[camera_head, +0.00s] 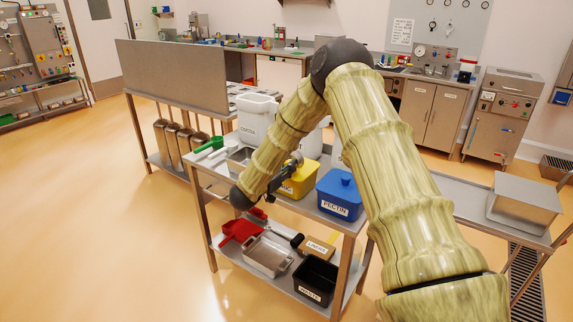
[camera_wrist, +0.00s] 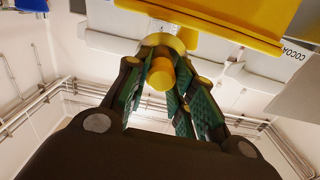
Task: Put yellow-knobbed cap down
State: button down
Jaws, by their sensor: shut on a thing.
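The yellow knob (camera_wrist: 161,76) of the cap shows between the green-padded fingers of my gripper (camera_wrist: 170,88) in the wrist view. My gripper is shut on it. The rest of the cap is largely hidden by the fingers. In the head view my gripper (camera_head: 292,165) is above the upper shelf of the steel cart, beside the yellow bin (camera_head: 301,181); the cap cannot be made out there. The bin's yellow edge (camera_wrist: 225,18) fills the top of the wrist view. I cannot tell whether the cap touches anything.
On the cart top (camera_head: 283,203) stand a blue PECTIN bin (camera_head: 339,195), a white COCOA tub (camera_head: 256,117) and a green scoop (camera_head: 208,144). The lower shelf holds a red scoop (camera_head: 240,231), a metal tray (camera_head: 268,257) and a black bin (camera_head: 316,277). Floor at left is clear.

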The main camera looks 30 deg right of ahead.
jog(key=shift+f+b, duration=0.35)
jog(key=shift+f, duration=0.25)
jog(key=c, duration=1.2)
grip_release()
jog(key=shift+r, duration=0.15)
